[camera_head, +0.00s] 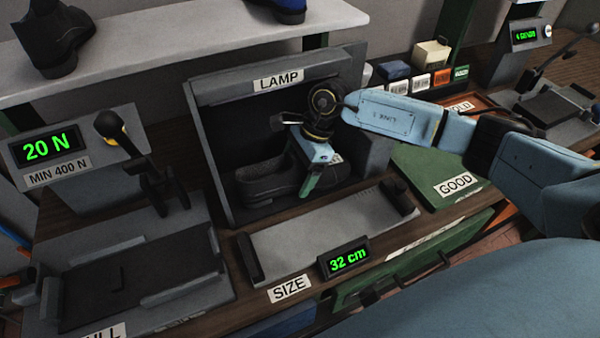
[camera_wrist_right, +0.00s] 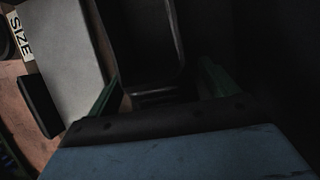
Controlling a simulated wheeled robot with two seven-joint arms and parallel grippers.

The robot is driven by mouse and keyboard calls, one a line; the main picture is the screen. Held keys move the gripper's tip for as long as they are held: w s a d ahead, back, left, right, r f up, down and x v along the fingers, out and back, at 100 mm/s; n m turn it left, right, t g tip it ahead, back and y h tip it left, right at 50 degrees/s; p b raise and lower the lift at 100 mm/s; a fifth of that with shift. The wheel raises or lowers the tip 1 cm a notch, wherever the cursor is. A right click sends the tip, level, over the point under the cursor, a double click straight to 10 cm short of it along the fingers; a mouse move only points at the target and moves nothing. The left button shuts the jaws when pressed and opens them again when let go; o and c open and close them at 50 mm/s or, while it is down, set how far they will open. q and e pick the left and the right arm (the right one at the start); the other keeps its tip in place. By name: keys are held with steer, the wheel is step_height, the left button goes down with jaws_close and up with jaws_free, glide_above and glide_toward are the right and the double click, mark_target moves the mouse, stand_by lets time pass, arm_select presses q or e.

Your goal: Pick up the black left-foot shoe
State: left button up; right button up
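A black shoe (camera_head: 272,181) lies in the dark box labelled LAMP, its length running across the box's floor. Whether it is a left-foot shoe I cannot tell. My right gripper (camera_head: 309,183) reaches into the box from the right, pointing down at the shoe's right part, and hides some of it. In the right wrist view its two green fingers (camera_wrist_right: 163,88) stand wide apart, with a dark shape between them that is too dim to make out. Contact with the shoe cannot be told. My left gripper is not in view.
Another black shoe (camera_head: 53,38) and a blue shoe (camera_head: 287,9) stand on the white shelf (camera_head: 190,42). The SIZE gauge (camera_head: 322,232) reads 32 cm in front of the box.

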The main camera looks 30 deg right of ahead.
steer(key=shift+r, duration=0.1)
steer(key=c, duration=1.1)
steer(key=shift+c, duration=0.2)
